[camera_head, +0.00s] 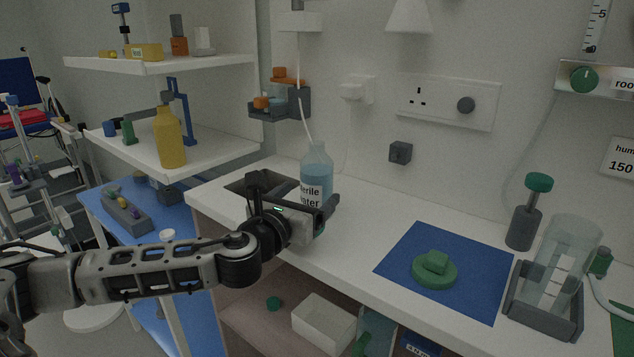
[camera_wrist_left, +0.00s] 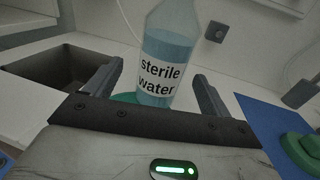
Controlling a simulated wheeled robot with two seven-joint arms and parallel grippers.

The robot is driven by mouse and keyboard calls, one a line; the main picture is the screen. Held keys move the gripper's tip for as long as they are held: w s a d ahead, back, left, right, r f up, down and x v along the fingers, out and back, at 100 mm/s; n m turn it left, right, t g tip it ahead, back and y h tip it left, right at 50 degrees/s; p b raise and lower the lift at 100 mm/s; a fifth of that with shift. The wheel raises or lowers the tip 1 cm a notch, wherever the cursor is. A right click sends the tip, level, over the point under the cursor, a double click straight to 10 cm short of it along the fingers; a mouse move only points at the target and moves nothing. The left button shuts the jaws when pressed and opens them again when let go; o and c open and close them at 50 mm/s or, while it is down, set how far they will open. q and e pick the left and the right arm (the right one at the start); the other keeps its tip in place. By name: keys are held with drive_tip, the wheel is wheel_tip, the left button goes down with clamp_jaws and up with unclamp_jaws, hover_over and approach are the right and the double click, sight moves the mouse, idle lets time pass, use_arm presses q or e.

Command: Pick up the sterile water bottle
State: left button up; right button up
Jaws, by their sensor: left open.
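The sterile water bottle (camera_head: 317,167) is a clear bottle with blue liquid and a white label. It stands upright on the white counter (camera_head: 361,218) near the wall. It also shows in the left wrist view (camera_wrist_left: 167,55), rising between the two fingers. My left gripper (camera_head: 300,200) is right in front of the bottle and hides its lower part in the head view. In the left wrist view the left gripper (camera_wrist_left: 160,88) is open, one finger on each side of the bottle, with visible gaps. My right gripper is not in view.
A dark recessed bin (camera_head: 243,188) is left of the bottle. A blue mat (camera_head: 400,258) with a green lid-like piece (camera_head: 434,271) lies to the right. A clear cylinder in a grey holder (camera_head: 560,270) stands at far right. Shelves with a yellow bottle (camera_head: 169,138) are at left.

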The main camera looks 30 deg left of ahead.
sight(321, 186)
use_arm(q)
drive_tip(key=shift+w+a+f, duration=0.1)
drive_tip(key=shift+w+f, duration=0.05)
drive_tip(key=shift+w, duration=1.4)
drive_tip(key=shift+w+a+f, duration=0.1)
drive_tip(key=shift+w, duration=1.45)
drive_tip(key=c, duration=1.8)
drive_tip(key=shift+r, duration=0.1)
